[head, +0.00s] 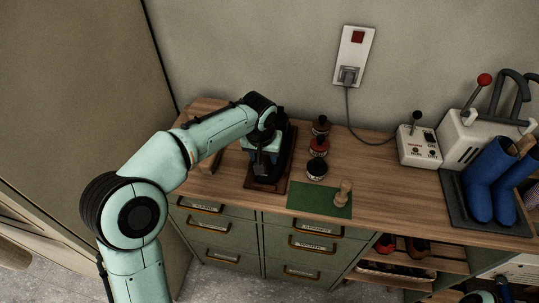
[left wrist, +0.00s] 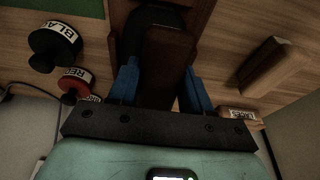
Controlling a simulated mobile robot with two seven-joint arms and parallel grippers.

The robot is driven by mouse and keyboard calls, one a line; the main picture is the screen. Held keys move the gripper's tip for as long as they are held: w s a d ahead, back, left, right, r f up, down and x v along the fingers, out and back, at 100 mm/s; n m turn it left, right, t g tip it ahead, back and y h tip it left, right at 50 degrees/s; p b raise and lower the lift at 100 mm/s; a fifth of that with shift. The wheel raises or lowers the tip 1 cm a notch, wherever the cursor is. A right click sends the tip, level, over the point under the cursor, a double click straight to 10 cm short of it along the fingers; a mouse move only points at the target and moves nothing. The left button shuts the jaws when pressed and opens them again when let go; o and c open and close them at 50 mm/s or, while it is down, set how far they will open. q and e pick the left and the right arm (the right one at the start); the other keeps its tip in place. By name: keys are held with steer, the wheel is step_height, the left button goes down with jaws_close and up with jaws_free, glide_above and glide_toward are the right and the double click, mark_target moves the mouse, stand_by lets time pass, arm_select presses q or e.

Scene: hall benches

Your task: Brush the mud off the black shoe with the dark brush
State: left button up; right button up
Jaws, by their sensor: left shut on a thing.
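My left gripper (head: 262,168) reaches over the bench and is shut on a dark brown block, which I take to be the dark brush (left wrist: 166,62). It shows between the blue fingers in the left wrist view. The black shoe (head: 286,148) stands on a dark red-brown stand (head: 264,187), largely hidden behind my gripper and wrist. The brush is over or against the shoe; I cannot tell whether they touch. No mud can be made out.
Several polish tins (head: 317,170) stand just right of the stand. A green mat (head: 312,199) with a wooden-handled tool (head: 343,192) lies in front. A lighter wooden block (left wrist: 272,66) lies beside the stand. A switch box (head: 418,146) and blue boots (head: 488,178) stand right.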

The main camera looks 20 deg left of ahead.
arm_select(q)
steer(key=shift+s+a+f, duration=0.1)
steer(key=shift+s+a, duration=0.15)
steer(key=shift+a, duration=0.75)
steer(key=shift+w+d+r+p, duration=0.1)
steer(key=shift+w+d+p, duration=0.1)
steer(key=shift+d, duration=0.35)
steer(key=shift+w+d+r+p, duration=0.1)
steer(key=shift+d+p, duration=0.1)
steer(key=shift+d, duration=0.3)
steer(key=shift+w+d+f+p, duration=0.15)
steer(key=shift+w+d, duration=0.1)
steer(key=shift+d, duration=0.75)
steer(key=shift+w+d+p, duration=0.15)
steer(key=shift+w+d, duration=0.1)
steer(key=shift+d, duration=0.75)
steer(key=shift+a, duration=0.15)
